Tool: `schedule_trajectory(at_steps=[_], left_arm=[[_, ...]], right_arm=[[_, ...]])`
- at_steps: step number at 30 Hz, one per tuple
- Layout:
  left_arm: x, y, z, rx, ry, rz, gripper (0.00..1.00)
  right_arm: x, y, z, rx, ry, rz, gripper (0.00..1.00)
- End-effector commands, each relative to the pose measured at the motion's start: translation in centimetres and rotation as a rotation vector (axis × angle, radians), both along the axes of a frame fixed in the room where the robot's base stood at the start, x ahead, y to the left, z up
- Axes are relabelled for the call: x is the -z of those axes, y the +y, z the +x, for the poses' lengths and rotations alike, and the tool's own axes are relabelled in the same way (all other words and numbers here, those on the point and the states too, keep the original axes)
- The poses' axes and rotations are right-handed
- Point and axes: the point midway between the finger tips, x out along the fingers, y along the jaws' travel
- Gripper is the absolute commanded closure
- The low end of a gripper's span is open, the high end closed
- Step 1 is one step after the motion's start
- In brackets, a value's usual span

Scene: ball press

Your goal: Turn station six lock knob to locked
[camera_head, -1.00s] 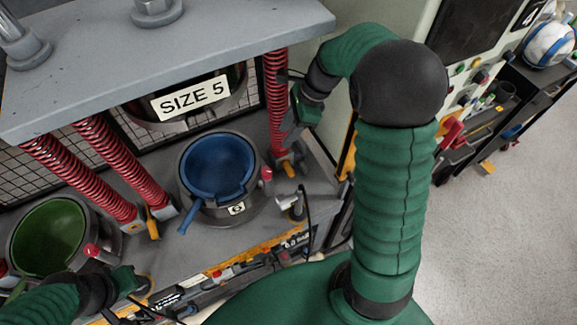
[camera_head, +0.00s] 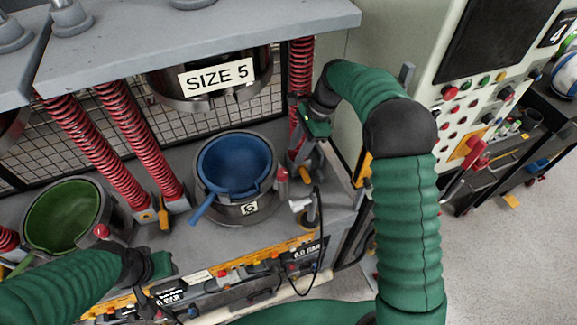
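Station six has a blue bowl (camera_head: 235,163) in a dark round holder with a "6" label (camera_head: 249,208). Beside it on the right stand a red knob (camera_head: 282,176) and an orange handle (camera_head: 304,173) at the foot of a red spring; I cannot tell which is the lock knob. My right gripper (camera_head: 300,156) points down just above the orange handle; contact is unclear. Its fingers are small and dark, so I cannot tell its opening. My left gripper (camera_head: 166,266) is low at left, in front of the shelf, its fingers mostly hidden.
A grey press plate (camera_head: 200,45) with a "SIZE 5" sign (camera_head: 217,76) overhangs the station. Red springs (camera_head: 140,145) stand left of the bowl. A green bowl (camera_head: 65,215) is further left.

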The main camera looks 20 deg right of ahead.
Motion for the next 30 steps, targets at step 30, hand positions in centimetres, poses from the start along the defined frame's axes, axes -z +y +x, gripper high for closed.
schedule_trajectory(at_steps=[30], left_arm=[[-2.6, 0.0, 0.0, 0.000, 0.000, 0.000, 0.60]], right_arm=[[8.2, 3.3, 0.0, -0.001, -0.001, 0.001, 0.99]])
